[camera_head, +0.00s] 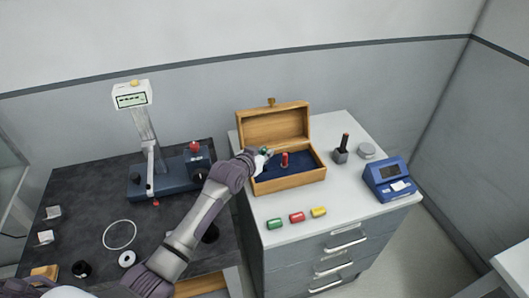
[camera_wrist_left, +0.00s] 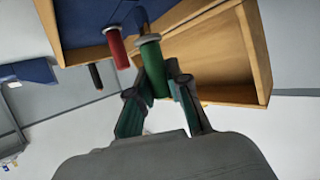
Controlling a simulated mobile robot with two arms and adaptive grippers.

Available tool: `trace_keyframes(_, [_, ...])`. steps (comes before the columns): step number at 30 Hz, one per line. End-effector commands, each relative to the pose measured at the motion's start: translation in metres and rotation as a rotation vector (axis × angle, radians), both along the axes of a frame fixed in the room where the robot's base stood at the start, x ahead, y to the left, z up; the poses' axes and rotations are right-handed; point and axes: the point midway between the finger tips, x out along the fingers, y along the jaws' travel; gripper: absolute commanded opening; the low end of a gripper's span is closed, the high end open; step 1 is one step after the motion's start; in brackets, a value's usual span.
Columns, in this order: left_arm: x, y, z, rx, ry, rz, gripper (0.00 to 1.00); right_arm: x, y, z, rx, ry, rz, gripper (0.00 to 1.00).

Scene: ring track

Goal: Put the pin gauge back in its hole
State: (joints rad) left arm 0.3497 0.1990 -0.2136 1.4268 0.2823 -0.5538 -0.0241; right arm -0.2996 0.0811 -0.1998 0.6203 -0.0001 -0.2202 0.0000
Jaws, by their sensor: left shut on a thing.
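My left gripper (camera_head: 263,157) is shut on a green-handled pin gauge (camera_wrist_left: 155,68) at the left part of the open wooden box (camera_head: 290,182). In the left wrist view the green handle is between the two fingers (camera_wrist_left: 160,100), with a pale metal collar and a dark shaft pointing to the blue lining (camera_wrist_left: 88,20). I cannot tell whether its tip is in a hole. A red-handled pin gauge (camera_head: 284,159) stands upright in the blue lining, right of the green one. The hole itself is not clearly visible. My right gripper is not in view.
Green (camera_head: 274,224), red (camera_head: 297,217) and yellow (camera_head: 318,212) cylinders lie before the box on the white cabinet top. A dark block with a pin (camera_head: 341,153), a grey round tin (camera_head: 366,150) and a blue device (camera_head: 389,180) stand right. The lid (camera_head: 273,128) is open behind.

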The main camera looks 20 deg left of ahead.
Motion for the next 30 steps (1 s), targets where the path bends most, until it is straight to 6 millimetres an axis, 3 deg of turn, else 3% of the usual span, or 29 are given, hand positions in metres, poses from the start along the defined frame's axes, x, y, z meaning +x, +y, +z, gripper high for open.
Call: trace_keyframes(30, [0.0, 0.0, -0.022, 0.0, 0.0, 0.0, 0.0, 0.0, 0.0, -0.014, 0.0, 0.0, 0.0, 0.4])
